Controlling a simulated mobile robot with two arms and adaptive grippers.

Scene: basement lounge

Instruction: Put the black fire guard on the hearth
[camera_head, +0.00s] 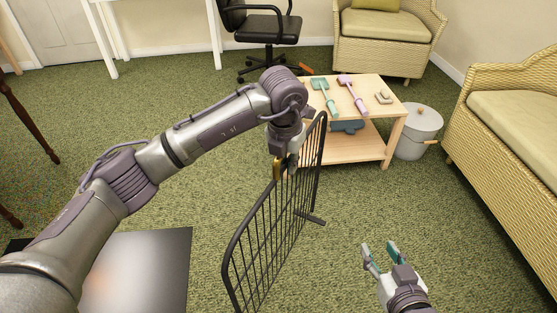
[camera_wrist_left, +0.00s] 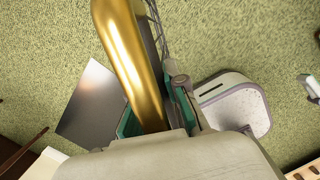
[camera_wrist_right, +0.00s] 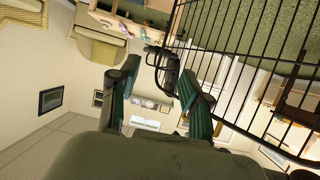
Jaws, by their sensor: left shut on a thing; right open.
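The black fire guard (camera_head: 268,232) is an upright wire-mesh panel with a curved frame, standing edge-on in mid-picture in the head view. My left gripper (camera_head: 285,165) is shut on its gold handle (camera_head: 277,170); the left wrist view shows the handle (camera_wrist_left: 128,55) between the fingers. I cannot tell whether the guard's feet touch the carpet. A flat dark plate, apparently the hearth (camera_head: 150,265), lies at lower left, partly behind my left arm. My right gripper (camera_head: 380,252) is open and empty, right of the guard, whose bars (camera_wrist_right: 245,60) show in the right wrist view.
A low wooden table (camera_head: 355,153) with toy-like tools stands beyond the guard, beside a grey lidded bin (camera_head: 417,135). Wicker seats (camera_head: 480,130) line the right and back. A black office chair (camera_head: 268,28) is at the back. Green carpet between guard and hearth is clear.

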